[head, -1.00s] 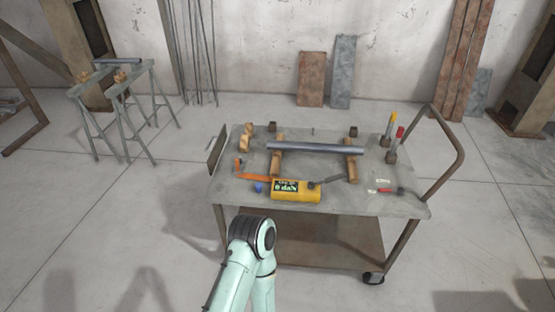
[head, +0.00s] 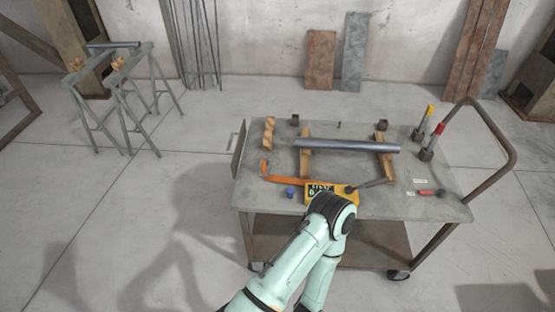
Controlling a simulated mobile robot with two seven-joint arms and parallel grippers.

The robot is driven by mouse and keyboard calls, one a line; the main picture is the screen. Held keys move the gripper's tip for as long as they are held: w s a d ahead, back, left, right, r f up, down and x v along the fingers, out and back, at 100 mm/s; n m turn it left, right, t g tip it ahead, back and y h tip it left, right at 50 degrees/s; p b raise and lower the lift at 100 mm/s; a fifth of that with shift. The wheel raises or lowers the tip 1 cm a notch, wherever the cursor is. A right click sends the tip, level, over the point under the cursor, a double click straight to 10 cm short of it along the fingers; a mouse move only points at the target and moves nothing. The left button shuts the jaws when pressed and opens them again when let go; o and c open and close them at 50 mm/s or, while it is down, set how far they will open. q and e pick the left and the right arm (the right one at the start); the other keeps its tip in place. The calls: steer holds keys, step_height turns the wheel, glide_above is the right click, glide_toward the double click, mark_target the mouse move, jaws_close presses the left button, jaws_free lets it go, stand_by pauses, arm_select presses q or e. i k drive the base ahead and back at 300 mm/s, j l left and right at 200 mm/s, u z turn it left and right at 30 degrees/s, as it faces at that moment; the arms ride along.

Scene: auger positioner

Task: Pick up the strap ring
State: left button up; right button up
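An orange strap (head: 287,180) lies along the front left of the cart top. Its left end (head: 264,169) stands up in a short orange piece, which may be the strap ring; I cannot make out a clear ring shape. The strap runs right to a yellow device (head: 348,189) with a dark green-lit display (head: 319,188). A pale green arm of mine comes up from the bottom and its dark joint covers the device's lower front. Neither gripper can be seen.
The metal cart top (head: 450,208) bears a grey tube (head: 347,146) on two wooden blocks, a wooden piece (head: 268,133), a blue item (head: 291,192), a red-handled tool (head: 430,192) and two upright capped markers (head: 433,140). A bent handle (head: 512,150) rises at right. Sawhorses (head: 130,100) stand back left.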

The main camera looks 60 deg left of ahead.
mark_target(265, 169)
steer(key=k+j+z, duration=0.2)
steer(key=j, duration=0.15)
steer(key=j+z, duration=0.2)
steer(key=j, duration=0.15)
steer(key=k+j+z, duration=0.25)
steer(key=j, duration=0.25)
steer(key=k+j+z, duration=0.1)
steer(key=k+j, duration=0.2)
steer(key=k+j+z, duration=0.1)
steer(key=j, duration=0.3)
steer(key=k+j, duration=0.75)
steer(key=j+z, duration=0.05)
steer(key=j, duration=0.1)
